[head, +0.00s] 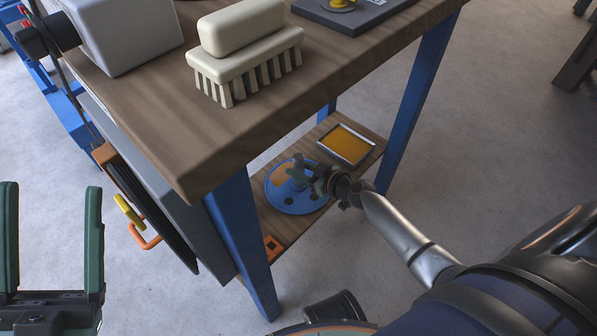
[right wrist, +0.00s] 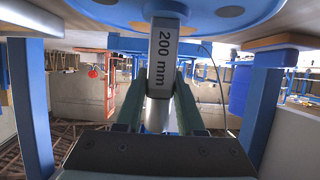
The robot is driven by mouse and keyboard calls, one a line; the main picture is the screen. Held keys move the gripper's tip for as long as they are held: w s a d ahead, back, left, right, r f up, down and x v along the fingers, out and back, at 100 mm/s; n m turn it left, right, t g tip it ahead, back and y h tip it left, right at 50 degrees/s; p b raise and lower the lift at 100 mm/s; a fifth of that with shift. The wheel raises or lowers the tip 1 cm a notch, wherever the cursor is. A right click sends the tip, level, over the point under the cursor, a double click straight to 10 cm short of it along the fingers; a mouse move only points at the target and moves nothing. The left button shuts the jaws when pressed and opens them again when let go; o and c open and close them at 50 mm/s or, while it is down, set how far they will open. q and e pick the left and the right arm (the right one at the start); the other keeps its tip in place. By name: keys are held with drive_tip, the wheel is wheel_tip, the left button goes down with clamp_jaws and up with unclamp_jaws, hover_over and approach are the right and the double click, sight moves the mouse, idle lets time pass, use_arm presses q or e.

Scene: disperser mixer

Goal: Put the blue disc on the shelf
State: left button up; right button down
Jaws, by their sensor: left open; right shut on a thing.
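The blue disc (head: 290,203) has holes and shows at the lower wooden shelf (head: 262,228) under the workbench in the head view. I cannot tell whether it rests on the shelf or hangs just above it. My right gripper (head: 312,178) reaches in from the right and is shut on the disc's grey handle. In the right wrist view the disc (right wrist: 205,12) fills the top, and its handle, marked "200 mm" (right wrist: 163,55), is between the fingers of my right gripper (right wrist: 160,85). My left gripper (head: 52,190) is open and empty at the left.
A yellow-orange tray (head: 346,145) lies on the shelf behind the disc. Blue table legs (head: 243,240) stand at the shelf's corners. A cream brush (head: 245,50) and a grey box (head: 125,35) are on the tabletop. An orange item (head: 272,247) is at the shelf's near corner.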

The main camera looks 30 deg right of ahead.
drive_tip(key=shift+w+r, duration=0.1)
drive_tip(key=shift+r, duration=0.05)
drive_tip(key=c, duration=0.5)
unclamp_jaws()
drive_tip(key=shift+f, duration=0.2)
drive_tip(key=shift+p+v, duration=1.05)
drive_tip(key=shift+v, duration=5.1)
